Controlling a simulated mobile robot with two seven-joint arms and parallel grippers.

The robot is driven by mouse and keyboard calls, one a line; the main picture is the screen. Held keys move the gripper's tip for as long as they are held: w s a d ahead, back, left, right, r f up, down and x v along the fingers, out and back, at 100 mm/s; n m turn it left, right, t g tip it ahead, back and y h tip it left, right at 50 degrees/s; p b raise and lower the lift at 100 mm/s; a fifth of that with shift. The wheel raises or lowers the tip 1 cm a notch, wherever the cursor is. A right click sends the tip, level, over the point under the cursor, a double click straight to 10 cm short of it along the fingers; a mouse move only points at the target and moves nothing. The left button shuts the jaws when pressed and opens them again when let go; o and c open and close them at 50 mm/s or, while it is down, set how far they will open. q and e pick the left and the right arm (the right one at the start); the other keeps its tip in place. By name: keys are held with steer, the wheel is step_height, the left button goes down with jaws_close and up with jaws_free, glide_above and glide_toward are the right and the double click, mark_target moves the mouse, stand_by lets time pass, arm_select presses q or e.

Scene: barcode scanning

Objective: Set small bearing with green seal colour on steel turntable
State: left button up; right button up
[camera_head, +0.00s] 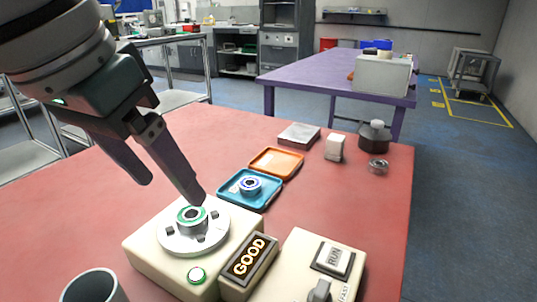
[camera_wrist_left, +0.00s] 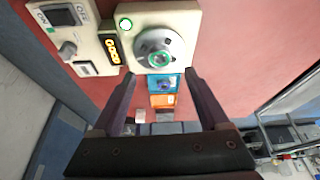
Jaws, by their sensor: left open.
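The small bearing with a green seal (camera_head: 191,217) lies flat on the steel turntable (camera_head: 215,238), at its middle, on a cream machine box. It also shows in the left wrist view (camera_wrist_left: 159,59). My left gripper (camera_head: 172,192) is above and beside the turntable. Its fingers are spread with nothing between them, and one fingertip appears close to the bearing in the head view. The wrist view shows the open fingers (camera_wrist_left: 164,75) either side of the turntable's near side. My right gripper is in neither view.
A sign (camera_head: 249,260) reading GOOD is lit beside a RUN control box (camera_head: 325,268). A bearing with a blue seal (camera_head: 250,186) sits in a blue tray (camera_head: 228,187). An orange tray (camera_head: 276,163), a white block (camera_head: 334,147) and a loose bearing (camera_head: 377,167) stand farther back. A grey cup (camera_head: 95,287) is front left.

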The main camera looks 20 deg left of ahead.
arm_select(q)
steer(key=p+v, duration=0.1)
steer(key=v, duration=0.5)
steer(key=shift+p, duration=0.35)
